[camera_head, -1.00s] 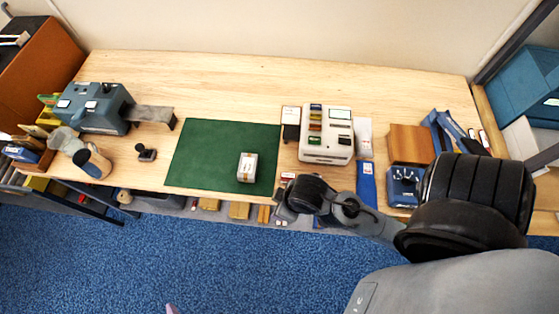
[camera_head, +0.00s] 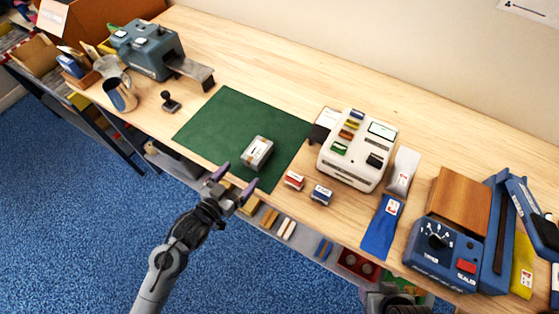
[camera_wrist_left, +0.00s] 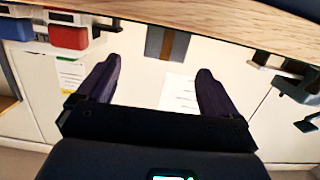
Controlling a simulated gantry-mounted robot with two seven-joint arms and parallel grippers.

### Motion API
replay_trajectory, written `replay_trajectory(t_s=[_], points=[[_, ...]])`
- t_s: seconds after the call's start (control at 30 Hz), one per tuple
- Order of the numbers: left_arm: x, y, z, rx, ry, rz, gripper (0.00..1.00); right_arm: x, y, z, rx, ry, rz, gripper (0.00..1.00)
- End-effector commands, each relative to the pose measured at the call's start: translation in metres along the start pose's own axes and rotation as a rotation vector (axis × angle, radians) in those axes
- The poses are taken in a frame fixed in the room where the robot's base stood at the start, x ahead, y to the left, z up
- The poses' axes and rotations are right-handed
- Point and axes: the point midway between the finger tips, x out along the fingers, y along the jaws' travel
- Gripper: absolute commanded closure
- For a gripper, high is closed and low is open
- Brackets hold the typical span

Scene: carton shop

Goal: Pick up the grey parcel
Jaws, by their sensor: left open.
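The small grey parcel (camera_head: 257,153) lies on the green mat (camera_head: 226,114), near the mat's front right part. It has a pale top with a label or tape strip. My left gripper (camera_head: 238,178) is open and empty, just in front of the table's front edge, on the near side of the parcel and apart from it. In the left wrist view its two dark fingers (camera_wrist_left: 157,72) are spread with nothing between them. I cannot make out the parcel for sure in that view. My right gripper's jaws do not show.
Right of the mat are a small red-and-white box (camera_head: 294,180), a blue box (camera_head: 321,195) and a white machine (camera_head: 357,150). A blue sealer (camera_head: 446,250) stands farther right. A stamp (camera_head: 170,101) and metal jug (camera_head: 120,95) stand left. The mat around the parcel is clear.

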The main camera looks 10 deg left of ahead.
Motion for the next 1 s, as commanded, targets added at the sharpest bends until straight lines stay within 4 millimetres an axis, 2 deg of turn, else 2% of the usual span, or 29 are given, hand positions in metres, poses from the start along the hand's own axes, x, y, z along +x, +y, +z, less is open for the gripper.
replay_trajectory(t_s=[0.03,0.17,0.4,0.77,1.0], points=[[0.003,-0.001,0.003,0.003,0.006,-0.001,0.06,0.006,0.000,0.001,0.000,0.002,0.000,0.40],[0.013,-0.003,0.002,0.007,0.016,-0.002,0.06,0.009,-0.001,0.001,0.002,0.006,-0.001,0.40],[0.045,-0.003,-0.001,0.006,0.017,-0.002,0.06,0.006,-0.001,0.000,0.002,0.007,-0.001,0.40],[0.069,-0.003,0.000,0.006,0.017,-0.001,0.06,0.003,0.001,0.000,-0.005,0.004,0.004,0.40],[0.099,-0.004,0.002,0.006,0.017,-0.002,0.06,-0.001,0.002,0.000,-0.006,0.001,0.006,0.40]])
